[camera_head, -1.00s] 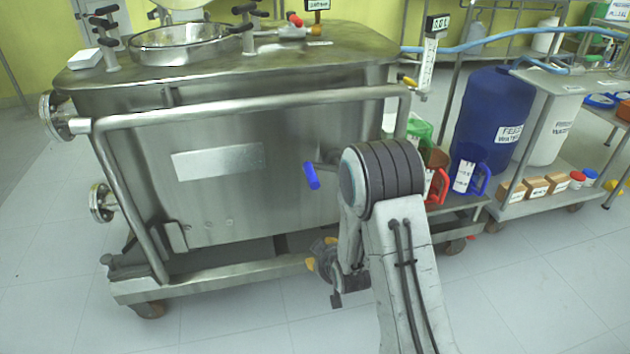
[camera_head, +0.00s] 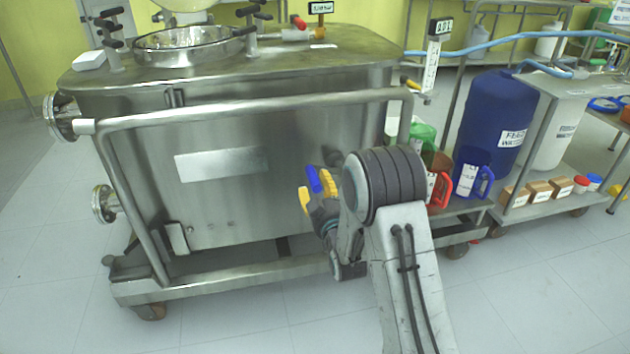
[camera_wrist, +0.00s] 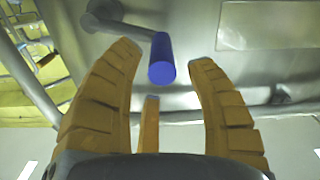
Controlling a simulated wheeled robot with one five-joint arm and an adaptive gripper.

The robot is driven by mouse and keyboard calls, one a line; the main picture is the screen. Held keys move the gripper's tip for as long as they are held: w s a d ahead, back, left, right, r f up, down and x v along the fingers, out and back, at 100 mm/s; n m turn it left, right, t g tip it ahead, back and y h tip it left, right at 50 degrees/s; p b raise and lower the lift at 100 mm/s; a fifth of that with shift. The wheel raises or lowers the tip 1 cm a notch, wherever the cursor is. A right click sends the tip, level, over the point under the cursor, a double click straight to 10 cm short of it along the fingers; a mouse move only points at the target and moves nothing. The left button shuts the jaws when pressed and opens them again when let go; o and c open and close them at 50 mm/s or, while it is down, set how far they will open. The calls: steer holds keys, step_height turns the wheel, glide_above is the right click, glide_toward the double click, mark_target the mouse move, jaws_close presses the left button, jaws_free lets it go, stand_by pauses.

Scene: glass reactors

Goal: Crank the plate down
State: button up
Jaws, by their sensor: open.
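A crank with a blue handle (camera_head: 313,180) sits on the front of the steel tank (camera_head: 240,140), near its right side. In the wrist view the blue handle (camera_wrist: 162,60) points toward the camera, joined to a grey crank arm (camera_wrist: 125,25) and a round hub. My gripper (camera_wrist: 168,62) is open, with its yellow ribbed fingers on either side of the handle and a gap on both sides. In the head view my gripper (camera_head: 316,192) is at the handle, partly hidden by my arm. The plate that the crank moves cannot be made out.
A steel rail (camera_head: 250,104) runs across the tank's front above the crank. Red and blue jugs (camera_head: 470,182) stand on a low shelf to the right, near a blue drum (camera_head: 495,120). The floor in front of the tank is clear.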

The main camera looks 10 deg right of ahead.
mark_target(315, 177)
steer(key=shift+w+b, duration=0.35)
steer(key=shift+w, duration=1.65)
steer(key=shift+o, duration=0.4)
jaws_close()
